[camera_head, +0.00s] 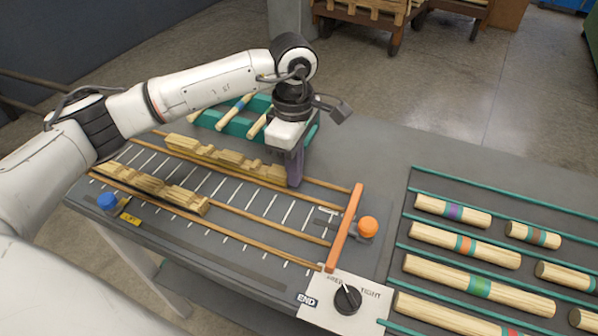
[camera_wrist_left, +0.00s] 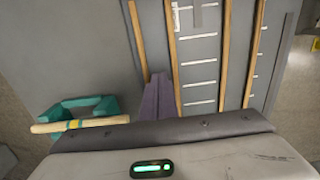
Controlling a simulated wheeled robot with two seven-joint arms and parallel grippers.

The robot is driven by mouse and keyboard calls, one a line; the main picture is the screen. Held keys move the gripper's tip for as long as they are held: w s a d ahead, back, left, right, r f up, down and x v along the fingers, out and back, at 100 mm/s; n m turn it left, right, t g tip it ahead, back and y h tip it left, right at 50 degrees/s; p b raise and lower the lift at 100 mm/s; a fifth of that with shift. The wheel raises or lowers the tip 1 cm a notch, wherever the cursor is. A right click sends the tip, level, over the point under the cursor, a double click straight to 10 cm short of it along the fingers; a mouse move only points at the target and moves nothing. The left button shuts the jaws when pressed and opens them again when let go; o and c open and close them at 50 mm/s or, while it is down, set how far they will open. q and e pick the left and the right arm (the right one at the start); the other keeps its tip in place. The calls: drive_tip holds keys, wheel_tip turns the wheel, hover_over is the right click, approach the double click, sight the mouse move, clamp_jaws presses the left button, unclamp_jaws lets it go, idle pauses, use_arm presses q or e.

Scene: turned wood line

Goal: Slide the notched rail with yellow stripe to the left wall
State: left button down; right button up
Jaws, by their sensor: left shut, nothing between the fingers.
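Two notched wooden rails lie in lanes on the grey board. The back rail (camera_head: 225,160) lies between wooden strips, and the front rail (camera_head: 150,188) lies nearer me, to the left. The wrist view shows the fingers (camera_wrist_left: 158,98) beside a wooden strip, with no notched rail visible. The left wall is not clearly distinguishable. My right gripper is out of view.
An orange bar (camera_head: 345,228) with an orange knob (camera_head: 368,227) crosses the lanes' right end. A black dial (camera_head: 347,298) sits on a white plate. A teal tray (camera_head: 238,127) with dowels stands behind the lanes. Banded dowels fill the rack (camera_head: 415,178) at right.

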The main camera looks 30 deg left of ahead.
sight(245, 164)
use_arm(q)
drive_tip(key=a, duration=0.4)
drive_tip(key=a+b, duration=0.1)
drive_tip(key=a, duration=0.2)
drive_tip(key=a+b, duration=0.1)
drive_tip(key=a, duration=0.3)
drive_tip(key=shift+s+a, duration=0.35)
drive_tip(key=d, duration=0.4)
drive_tip(key=shift+w+d+r, duration=0.15)
drive_tip(key=shift+w+r, duration=0.05)
drive_tip(key=shift+r, duration=0.2)
wheel_tip(245, 164, up, 9)
drive_tip(key=shift+s, duration=0.2)
